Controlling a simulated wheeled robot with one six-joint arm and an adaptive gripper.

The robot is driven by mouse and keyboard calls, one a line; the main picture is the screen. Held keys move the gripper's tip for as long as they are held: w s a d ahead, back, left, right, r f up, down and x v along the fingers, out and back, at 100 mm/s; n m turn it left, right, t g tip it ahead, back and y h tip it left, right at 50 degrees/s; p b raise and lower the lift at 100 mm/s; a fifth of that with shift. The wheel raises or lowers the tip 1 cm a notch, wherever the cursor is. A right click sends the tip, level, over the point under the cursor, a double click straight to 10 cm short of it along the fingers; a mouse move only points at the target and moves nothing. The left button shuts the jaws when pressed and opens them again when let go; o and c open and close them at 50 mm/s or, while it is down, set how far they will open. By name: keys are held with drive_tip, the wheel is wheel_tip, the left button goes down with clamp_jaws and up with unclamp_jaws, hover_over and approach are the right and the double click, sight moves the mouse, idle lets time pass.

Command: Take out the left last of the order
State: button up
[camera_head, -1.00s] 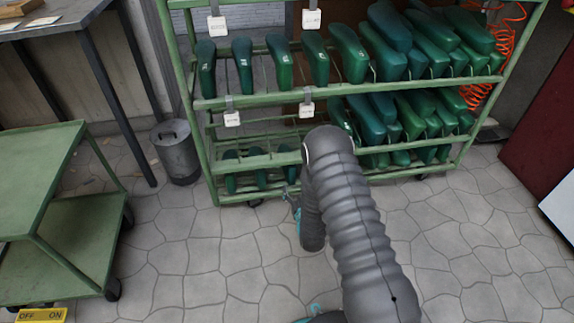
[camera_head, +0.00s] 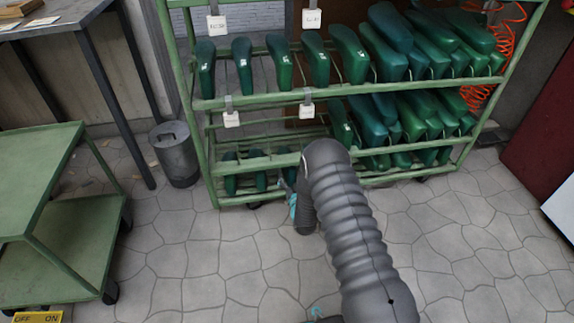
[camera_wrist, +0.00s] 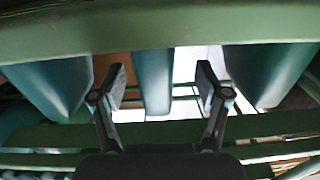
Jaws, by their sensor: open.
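Dark green lasts hang in rows on the green rack in the head view. On its low level, left part, a few show: one at the far left (camera_head: 230,174), one beside it (camera_head: 261,172), and one (camera_head: 290,172) partly behind my arm. In the wrist view my gripper (camera_wrist: 160,88) is open, its two fingers apart below a green rail (camera_wrist: 160,25). A narrow teal last (camera_wrist: 154,80) stands between and beyond the fingers, with no visible contact. Another last is on the left (camera_wrist: 55,85) and one on the right (camera_wrist: 265,72). I cannot tell which is the order's left last.
White tags hang from the rack rails (camera_head: 230,195), such as one on the middle rail (camera_head: 307,110). A grey bin (camera_head: 175,152) and a green cart (camera_head: 60,250) stand to the left. The tiled floor (camera_head: 210,270) before the rack is clear.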

drive_tip(key=x, duration=0.4)
drive_tip(key=shift+w+d, duration=0.15)
drive_tip(key=shift+d, duration=0.05)
drive_tip(key=c, duration=1.2)
drive_tip(key=shift+c, duration=0.3)
drive_tip(key=shift+r, duration=0.1)
